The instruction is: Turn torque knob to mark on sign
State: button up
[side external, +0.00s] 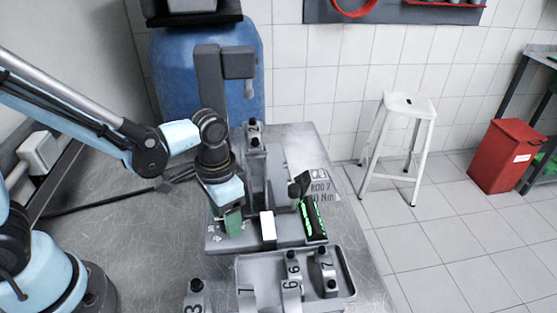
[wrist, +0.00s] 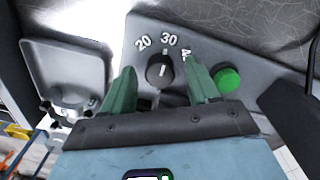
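In the wrist view the dark torque knob (wrist: 158,76) sits on a grey panel, with a white pointer line aimed roughly at the 30 mark (wrist: 169,38). The 20 mark (wrist: 143,43) is on its left; a 40 mark on its right is partly covered by a finger. My gripper (wrist: 161,69) is open, its green fingers on either side of the knob with visible gaps. In the side view my gripper (side external: 230,222) hangs low over the panel and hides the knob. The sign (side external: 321,188) reads "ROD 2" and "0 Nm"; its leading digit is hidden behind a black part.
A green button (wrist: 228,79) is right of the knob. In the side view a grey tray (side external: 244,268) holds numbered caps, and another cap (side external: 197,300) stands left of it. A green-lit black device (side external: 313,220) and an upright fixture (side external: 208,85) stand nearby. The bench's left is mostly clear.

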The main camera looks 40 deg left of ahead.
jog(key=shift+r, duration=0.1)
notch_tip(320, 180, up, 12)
jog(key=shift+a, duration=0.15)
dwell(0.8)
jog(key=a+f+n+t, duration=0.1)
jog(key=a+n+t, duration=0.2)
jog(key=a+t, duration=0.4)
jog(key=shift+s+a+n, duration=0.2)
jog(key=shift+a+n, duration=0.1)
jog(key=shift+a, duration=0.65)
